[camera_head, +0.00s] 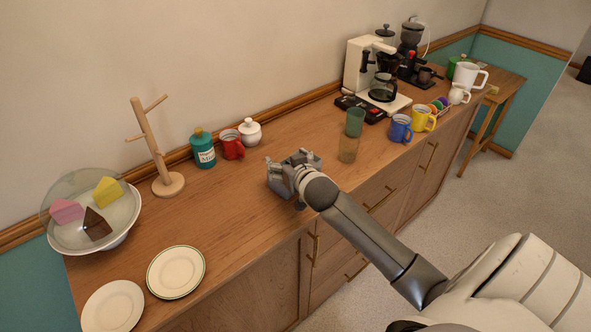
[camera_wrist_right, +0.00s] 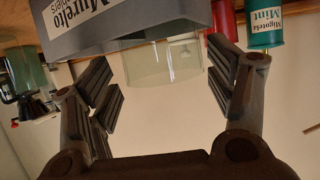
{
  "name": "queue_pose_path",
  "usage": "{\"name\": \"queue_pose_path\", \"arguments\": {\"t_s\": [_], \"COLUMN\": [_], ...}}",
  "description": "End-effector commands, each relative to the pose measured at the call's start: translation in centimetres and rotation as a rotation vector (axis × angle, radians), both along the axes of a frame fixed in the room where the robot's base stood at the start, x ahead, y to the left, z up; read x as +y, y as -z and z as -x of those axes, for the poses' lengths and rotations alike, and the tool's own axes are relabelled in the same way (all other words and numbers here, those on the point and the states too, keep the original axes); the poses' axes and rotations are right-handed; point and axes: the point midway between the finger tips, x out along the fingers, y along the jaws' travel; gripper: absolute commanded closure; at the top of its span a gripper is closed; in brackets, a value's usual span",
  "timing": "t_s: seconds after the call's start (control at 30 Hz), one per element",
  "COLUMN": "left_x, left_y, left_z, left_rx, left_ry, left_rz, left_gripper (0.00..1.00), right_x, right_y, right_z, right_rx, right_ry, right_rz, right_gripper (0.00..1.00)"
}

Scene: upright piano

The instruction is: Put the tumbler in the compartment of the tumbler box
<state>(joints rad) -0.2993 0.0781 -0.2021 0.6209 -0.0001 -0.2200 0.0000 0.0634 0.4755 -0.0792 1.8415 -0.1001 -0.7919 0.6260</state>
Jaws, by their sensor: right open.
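My right gripper (camera_head: 293,168) is open over the middle of the sideboard, at the grey tumbler box, which it largely hides in the head view. The wrist view shows the box (camera_wrist_right: 125,22) with printed lettering, and a clear tumbler (camera_wrist_right: 164,64) showing past its edge. The open fingers (camera_wrist_right: 157,100) lie either side of that tumbler in the picture, with nothing visibly gripped. I cannot tell whether the tumbler sits in a compartment or behind the box. A green tumbler (camera_head: 355,122) and an amber tumbler (camera_head: 348,149) stand right of the gripper. My left gripper is out of view.
Behind the gripper are a red mug (camera_head: 232,144), a teal bottle (camera_head: 203,151) and a white lidded pot (camera_head: 250,132). A blue mug (camera_head: 400,129) and coffee maker (camera_head: 362,70) stand right. Bare wood lies between the gripper and the plates (camera_head: 175,271).

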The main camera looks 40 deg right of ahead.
Motion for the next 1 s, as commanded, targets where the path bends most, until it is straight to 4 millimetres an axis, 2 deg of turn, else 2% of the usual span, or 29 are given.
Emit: {"name": "queue_pose_path", "arguments": {"t_s": [0.4, 0.6, 0.8, 1.0], "left_x": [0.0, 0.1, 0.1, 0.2], "left_y": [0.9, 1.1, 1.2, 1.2], "left_z": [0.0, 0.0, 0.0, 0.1], "left_rx": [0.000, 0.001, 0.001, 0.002], "left_ry": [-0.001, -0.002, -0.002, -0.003], "left_rz": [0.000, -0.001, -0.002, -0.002], "left_gripper": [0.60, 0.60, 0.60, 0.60], "right_x": [1.7, 2.3, 2.5, 2.5], "right_y": [-2.7, -3.7, -4.2, -4.3], "right_z": [6.7, 9.0, 10.0, 10.0], "right_rx": [0.000, 0.001, 0.000, 0.000], "right_ry": [-0.001, -0.001, -0.001, 0.000], "right_rz": [-0.002, -0.002, -0.001, -0.001], "right_gripper": [0.23, 0.23, 0.23, 0.23]}}
